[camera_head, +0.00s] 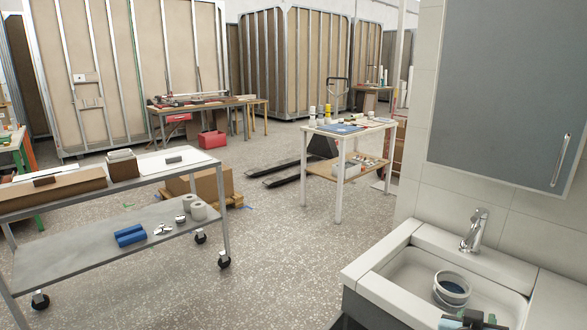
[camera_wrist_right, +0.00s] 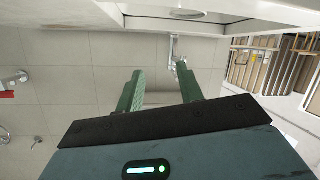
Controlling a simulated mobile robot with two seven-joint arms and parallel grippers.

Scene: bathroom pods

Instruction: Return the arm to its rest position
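My right gripper (camera_wrist_right: 160,68) shows its two green fingers in the right wrist view. They stand well apart, with nothing between them. In the head view, dark and teal parts that look like my right gripper (camera_head: 470,320) show at the bottom edge, in front of the sink (camera_head: 400,275); most of that arm is out of the frame. My left gripper is in neither view.
A round dark-and-white object (camera_head: 452,289) stands in the sink basin, close to the gripper parts. A chrome tap (camera_head: 474,232) and a grey wall cabinet (camera_head: 505,85) are near. A trolley (camera_head: 80,240) stands left. Speckled floor between is open.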

